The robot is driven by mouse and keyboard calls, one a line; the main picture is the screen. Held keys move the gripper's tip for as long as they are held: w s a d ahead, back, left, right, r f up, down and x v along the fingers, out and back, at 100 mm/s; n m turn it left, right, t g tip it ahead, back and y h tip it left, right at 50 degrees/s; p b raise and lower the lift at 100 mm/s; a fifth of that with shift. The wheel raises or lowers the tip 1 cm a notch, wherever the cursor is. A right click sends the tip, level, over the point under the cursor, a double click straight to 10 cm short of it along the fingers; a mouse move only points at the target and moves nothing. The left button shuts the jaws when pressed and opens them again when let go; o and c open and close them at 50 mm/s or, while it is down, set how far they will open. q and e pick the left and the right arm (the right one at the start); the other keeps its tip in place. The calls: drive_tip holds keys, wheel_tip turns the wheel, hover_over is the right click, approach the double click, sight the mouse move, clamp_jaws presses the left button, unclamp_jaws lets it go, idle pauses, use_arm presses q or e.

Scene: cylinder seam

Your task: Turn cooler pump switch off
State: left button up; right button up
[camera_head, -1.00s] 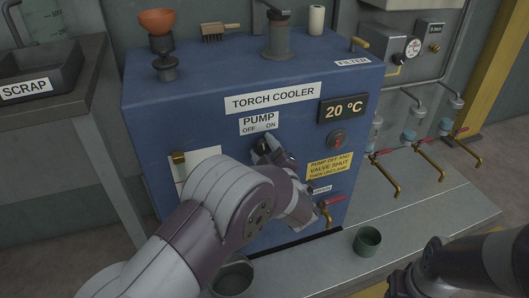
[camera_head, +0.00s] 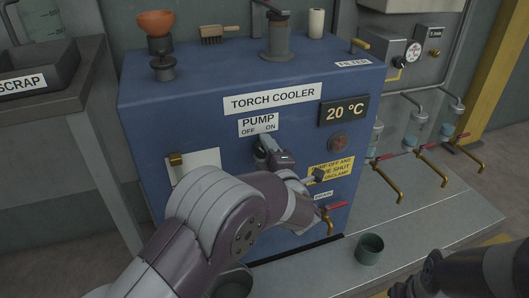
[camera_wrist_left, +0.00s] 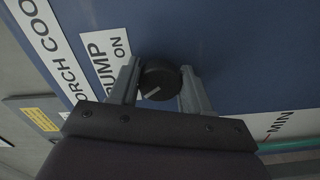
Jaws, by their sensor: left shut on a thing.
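The dark round pump switch (camera_wrist_left: 158,80) is on the blue torch cooler's front (camera_head: 185,120), under the PUMP OFF/ON label (camera_head: 258,124). My left gripper (camera_head: 265,150) is at the switch, its fingers on either side of the knob in the left wrist view (camera_wrist_left: 160,88). The knob's pale mark is on its lower left there, away from the word ON and toward the OFF side. The word OFF is hidden in that view. The round lamp (camera_head: 339,142) looks dark red. My right arm shows dark at the bottom right; its fingertips are not clear.
A display (camera_head: 344,109) reads 20 °C. A red-handled drain tap (camera_head: 328,212) is low on the cooler. A green cup (camera_head: 369,248) stands on the bench to its right. The scrap bin (camera_head: 40,82) is at the left; several taps are at the right.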

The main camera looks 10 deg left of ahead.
use_arm(q)
drive_tip(key=shift+f, duration=0.1)
drive_tip(key=o, duration=1)
drive_tip(key=shift+d, duration=0.1)
drive_tip(key=p+v, duration=0.5)
drive_tip(key=v, duration=0.7)
drive_tip(key=shift+s+d, duration=0.2)
drive_tip(key=shift+s, duration=0.05)
